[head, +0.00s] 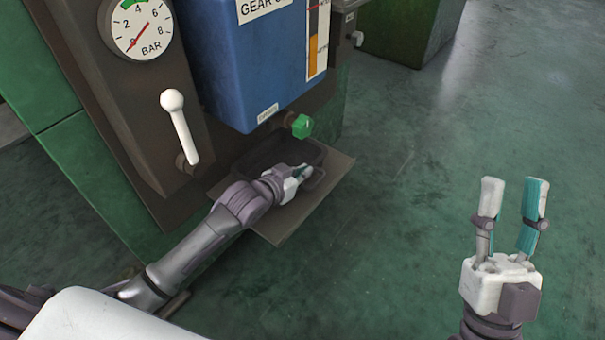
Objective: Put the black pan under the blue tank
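The blue tank (245,65) is mounted on the machine, with a green valve knob (301,126) at its lower front edge. The black pan (272,152) lies on a flat brown shelf (286,222) below the tank. My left gripper (302,171) is at the pan's near right side, by its rim and handle (318,178). Its fingers are small and partly hidden, so I cannot tell whether they are closed on the pan. My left arm covers part of the pan's near side. My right gripper (515,209) is open and empty above the floor at the right.
A pressure gauge (141,27) and a white-knobbed lever (181,128) stick out from the machine panel left of the tank. A green machine block (405,28) stands at the back. The green floor (400,190) right of the shelf is clear.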

